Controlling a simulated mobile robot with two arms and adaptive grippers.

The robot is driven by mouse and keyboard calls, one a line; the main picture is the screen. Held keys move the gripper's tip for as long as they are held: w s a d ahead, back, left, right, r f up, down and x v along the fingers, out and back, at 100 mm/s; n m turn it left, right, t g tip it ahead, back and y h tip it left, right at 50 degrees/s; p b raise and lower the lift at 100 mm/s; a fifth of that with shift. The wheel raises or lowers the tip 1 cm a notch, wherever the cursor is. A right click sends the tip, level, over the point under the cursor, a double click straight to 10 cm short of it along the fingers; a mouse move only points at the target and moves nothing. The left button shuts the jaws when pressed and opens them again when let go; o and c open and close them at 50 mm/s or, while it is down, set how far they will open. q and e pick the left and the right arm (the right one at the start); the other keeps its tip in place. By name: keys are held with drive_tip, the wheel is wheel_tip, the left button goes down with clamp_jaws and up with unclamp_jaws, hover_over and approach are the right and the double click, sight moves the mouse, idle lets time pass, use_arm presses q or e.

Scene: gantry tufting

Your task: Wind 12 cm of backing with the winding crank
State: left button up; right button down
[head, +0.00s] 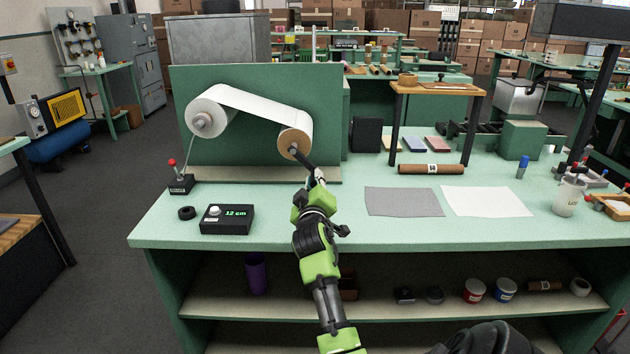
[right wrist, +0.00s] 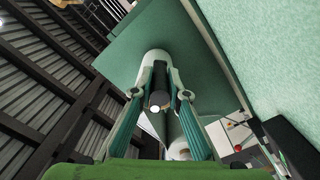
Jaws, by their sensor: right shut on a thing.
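The backing (head: 255,108) is a white web running from the large left roll (head: 203,116) to the smaller right roll (head: 294,142), in front of a green upright panel. The winding crank (head: 302,157) is a dark arm on the front of the right roll, reaching down and right. My right gripper (head: 318,176) is at its lower end, shut on the crank handle. In the right wrist view the dark handle (right wrist: 158,99) sits between the two fingers. My left gripper is not in view.
A lever with a red knob (head: 178,180) and a black ring (head: 187,213) are on the left of the bench. A grey sheet (head: 404,202) and a white sheet (head: 487,201) lie flat to the right. A brown roll (head: 431,169) lies behind them under a small raised stand.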

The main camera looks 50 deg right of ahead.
drive_tip(key=shift+w+a+f, duration=0.1)
drive_tip(key=shift+w+a, duration=0.05)
drive_tip(key=c, duration=2.2)
unclamp_jaws()
drive_tip(key=shift+o, duration=1.2)
drive_tip(key=shift+w+a, duration=0.1)
drive_tip(key=shift+w, duration=0.05)
drive_tip(key=shift+s, duration=0.2)
drive_tip(key=v, duration=1.2)
drive_tip(key=shift+w, duration=0.1)
